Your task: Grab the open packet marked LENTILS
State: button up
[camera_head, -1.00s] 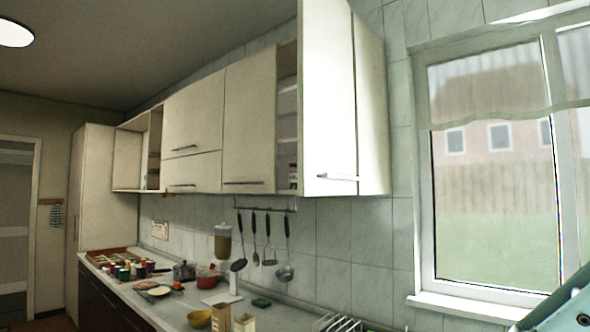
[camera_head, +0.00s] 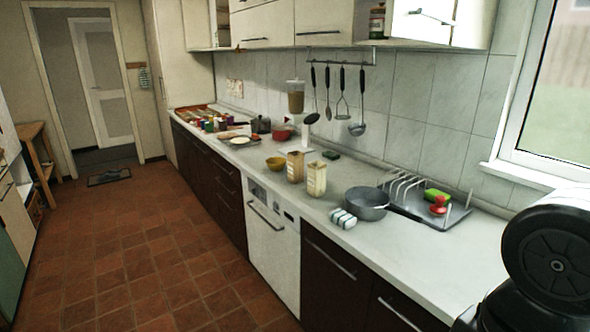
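Two small upright packets stand on the counter near its middle. One is a tan-brown packet (camera_head: 295,167); the other is a pale cream packet (camera_head: 316,179) just to its right and nearer to me. Their lettering is too small to read, so I cannot tell which is marked LENTILS or whether either is open. My gripper is not in view; only a dark round part of my arm shows at the lower right, well to the right of the packets.
A grey pot (camera_head: 367,205) and a striped item (camera_head: 343,218) stand right of the packets, before a dish rack (camera_head: 415,200). Utensils hang behind. The tiled floor (camera_head: 150,260) left of the counter is clear.

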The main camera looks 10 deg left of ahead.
aim_at(295, 159)
jog(key=i+j+u, duration=0.1)
jog(key=i+j, duration=1.45)
jog(key=i+j+u, duration=0.15)
jog(key=i+j, duration=0.6)
jog(key=i, duration=0.2)
